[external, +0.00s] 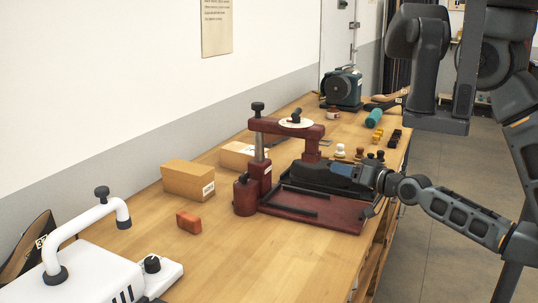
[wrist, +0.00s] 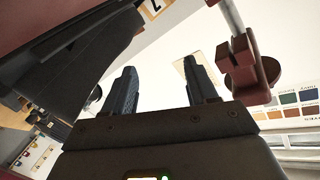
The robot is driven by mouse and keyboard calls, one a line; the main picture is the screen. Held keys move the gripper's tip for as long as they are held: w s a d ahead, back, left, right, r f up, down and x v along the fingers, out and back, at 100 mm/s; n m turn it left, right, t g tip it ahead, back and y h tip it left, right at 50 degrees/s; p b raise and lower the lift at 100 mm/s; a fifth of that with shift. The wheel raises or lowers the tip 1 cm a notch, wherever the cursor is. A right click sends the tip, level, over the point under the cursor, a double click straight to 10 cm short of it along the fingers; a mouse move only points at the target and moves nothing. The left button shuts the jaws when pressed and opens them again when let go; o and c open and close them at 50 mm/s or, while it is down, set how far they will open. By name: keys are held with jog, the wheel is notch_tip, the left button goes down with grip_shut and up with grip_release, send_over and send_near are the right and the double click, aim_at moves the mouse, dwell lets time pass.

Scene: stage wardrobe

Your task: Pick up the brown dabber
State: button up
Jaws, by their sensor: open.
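My gripper (wrist: 160,86) is open in the wrist view, its two dark fingers apart with nothing held between them. In the external view my arm reaches in from the right, and my gripper (external: 345,172) is low over the near side of the dark red press (external: 312,210). Its fingertips are hard to make out there against the dark press parts. Several small knob-topped pieces (external: 371,156) stand on the bench just beyond my gripper. They are too small for me to tell surely which one is the brown dabber. I cannot make out the dabber in the wrist view.
The press's dark red post and knob (wrist: 243,62) show close by at right in the wrist view. Cardboard boxes (external: 188,182), an orange block (external: 188,222) and a white machine (external: 95,268) are on the bench at left. A teal cylinder (external: 374,118) lies farther back.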

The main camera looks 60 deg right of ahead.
jog(key=w+d+r+m+h+b, duration=0.1)
jog(key=w+d+r+m+h, duration=0.15)
jog(key=d, duration=0.35)
jog(key=w+d+r+m+h+b, duration=0.1)
jog(key=w+d+m, duration=0.1)
jog(key=w+d, duration=0.3)
jog(key=m+g+y+b, duration=0.15)
jog(key=m+g, duration=0.35)
jog(key=m, duration=1.2)
send_over(363, 149)
jog(key=s+d, duration=0.1)
jog(key=s, duration=0.1)
notch_tip(363, 149, down, 4)
jog(key=s+a+m+y+p, duration=0.1)
jog(key=m, duration=0.1)
jog(key=s+a+f+m+t+p, duration=0.1)
jog(key=s+m+p, duration=0.1)
jog(key=m, duration=0.1)
jog(key=s+a+m+y+p, duration=0.1)
jog(key=s+m, duration=0.1)
jog(key=m, duration=0.1)
jog(key=shift+a+f+t+y, duration=0.25)
jog(key=shift+f+t+y, duration=0.05)
jog(key=shift+f, duration=0.05)
jog(key=shift+s+a+f+m+p, duration=0.15)
jog(key=shift+s+a+m+p, duration=0.1)
jog(key=shift+m+p, duration=0.15)
jog(key=shift+x, duration=3.85)
jog(key=shift+a, duration=0.1)
jog(key=shift+c, duration=0.4)
